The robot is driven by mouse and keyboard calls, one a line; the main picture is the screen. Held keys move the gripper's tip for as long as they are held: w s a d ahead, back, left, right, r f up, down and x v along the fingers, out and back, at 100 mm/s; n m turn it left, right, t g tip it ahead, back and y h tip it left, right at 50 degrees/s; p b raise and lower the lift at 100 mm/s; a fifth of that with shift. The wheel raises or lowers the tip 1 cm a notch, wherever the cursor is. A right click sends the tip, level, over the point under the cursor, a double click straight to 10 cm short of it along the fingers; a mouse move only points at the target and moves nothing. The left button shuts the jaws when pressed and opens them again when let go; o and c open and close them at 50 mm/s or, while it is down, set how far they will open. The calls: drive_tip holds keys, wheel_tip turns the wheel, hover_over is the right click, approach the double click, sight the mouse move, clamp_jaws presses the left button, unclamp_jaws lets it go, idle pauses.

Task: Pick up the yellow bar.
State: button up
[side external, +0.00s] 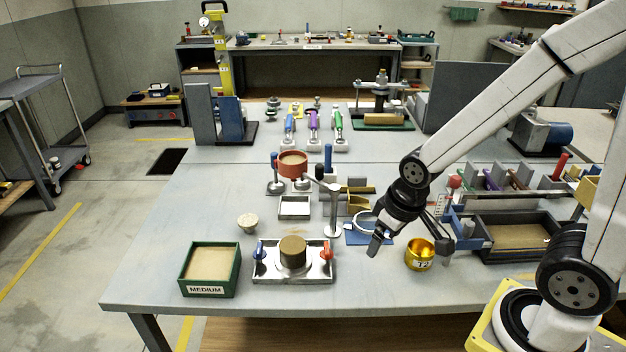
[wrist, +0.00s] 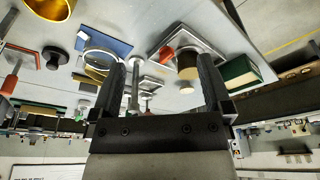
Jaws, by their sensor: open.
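No single item is clearly the yellow bar. In the side view, a dull golden bar-like strip (side external: 357,190) lies across grey blocks near the middle of the table, and a yellow angular piece (side external: 357,204) sits just in front of it. A yellowish piece also shows by the ring in the wrist view (wrist: 96,73); I cannot tell which of the two it is. My gripper (side external: 408,238) is open above the table, to the right of and nearer than these pieces. In the wrist view, its two dark fingers (wrist: 160,80) are spread with nothing held between them.
A gold cup (side external: 420,258) stands close by my gripper. A blue mat (side external: 384,238) with a ring lies beneath it. A stand with a red-rimmed dish (side external: 293,164), a metal tray (side external: 262,272) and a green box (side external: 184,285) are to the left.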

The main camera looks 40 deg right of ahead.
drive_tip(key=shift+w+v, duration=0.55)
drive_tip(key=shift+v, duration=1.9)
drive_tip(key=m+h, duration=0.3)
drive_tip(key=m, duration=0.6)
hover_over(358, 177)
drive_tip(key=s+a, duration=0.2)
drive_tip(key=shift+t, duration=0.3)
drive_tip(key=shift+w+d+f, duration=0.1)
drive_tip(key=shift+w+f, duration=0.05)
drive_tip(key=shift+f, duration=2.15)
drive_tip(key=shift+w+d+f, duration=0.1)
drive_tip(key=shift+f, duration=2.15)
drive_tip(key=shift+w+f, duration=0.15)
drive_tip(key=shift+f, duration=2.15)
drive_tip(key=shift+x, duration=2.6)
drive_tip(key=shift+d+r, duration=0.1)
drive_tip(key=shift+d, duration=0.1)
